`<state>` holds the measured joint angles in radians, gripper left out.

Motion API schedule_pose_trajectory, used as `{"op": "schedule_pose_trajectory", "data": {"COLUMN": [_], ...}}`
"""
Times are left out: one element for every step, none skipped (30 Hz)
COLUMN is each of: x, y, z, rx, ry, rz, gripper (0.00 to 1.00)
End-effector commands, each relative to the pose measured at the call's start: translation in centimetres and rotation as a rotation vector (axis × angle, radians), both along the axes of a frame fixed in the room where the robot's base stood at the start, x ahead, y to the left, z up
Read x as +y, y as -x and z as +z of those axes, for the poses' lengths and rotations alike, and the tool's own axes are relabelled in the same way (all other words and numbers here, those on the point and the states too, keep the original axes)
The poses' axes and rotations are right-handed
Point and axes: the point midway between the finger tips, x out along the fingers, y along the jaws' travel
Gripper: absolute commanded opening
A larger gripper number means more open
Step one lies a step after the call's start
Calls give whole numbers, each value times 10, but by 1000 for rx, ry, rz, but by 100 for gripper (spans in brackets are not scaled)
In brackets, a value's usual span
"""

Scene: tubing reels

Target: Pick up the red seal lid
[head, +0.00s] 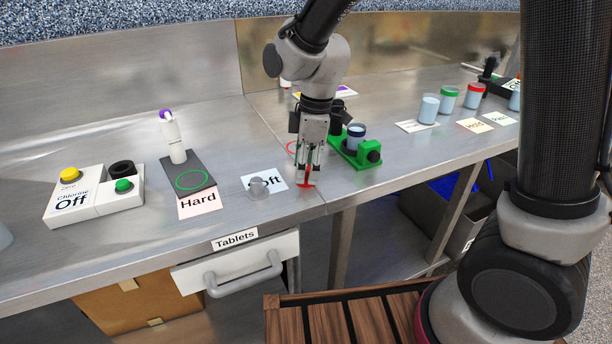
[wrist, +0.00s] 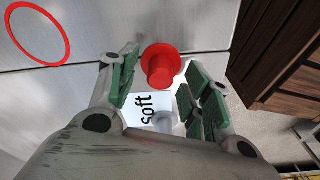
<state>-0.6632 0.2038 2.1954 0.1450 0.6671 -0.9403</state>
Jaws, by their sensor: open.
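The red seal lid (wrist: 161,66) lies on the steel counter, with a round flange and a raised knob. In the wrist view it sits between the tips of my open fingers, slightly beyond them. My gripper (wrist: 160,82) points down over it, and I see no contact. In the head view my gripper (head: 309,178) is low over the counter near its front edge. The red lid (head: 308,177) shows there partly, mostly hidden by the fingers.
A "Soft" card (head: 274,180) with a small clear piece (head: 259,188) lies just left of my gripper. A green holder (head: 345,153) with a dark-topped jar stands close on the right. The "Hard" card (head: 199,203) and dark mat (head: 172,179) lie farther left.

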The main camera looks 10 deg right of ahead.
Motion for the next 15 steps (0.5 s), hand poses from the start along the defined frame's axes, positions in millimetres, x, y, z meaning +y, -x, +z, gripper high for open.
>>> {"op": "schedule_pose_trajectory", "data": {"x": [1,1,1,1,1,1,1,1,1,1,1,1,1,1,1], "y": [0,0,0,0,0,0,0,0,0,0,0,0,0,0,0], "z": [-5,-8,-10,-11,-11,-11,-11,-11,-11,-11,-11,-11,-11,-11,-11], "rx": [0,0,0,0,-1,-1,-1,-2,-1,-1,-1,-1,-1,-1,-1], "ry": [1,0,0,0,0,-1,-1,-1,-1,-1,-1,-1,-1,-1,-1], "rz": [0,0,1,1,1,1,0,0,0,0,0,0,0,0,0], "gripper": [49,49,49,49,49,49,49,49,49,49,43,36,31,25,18]}}
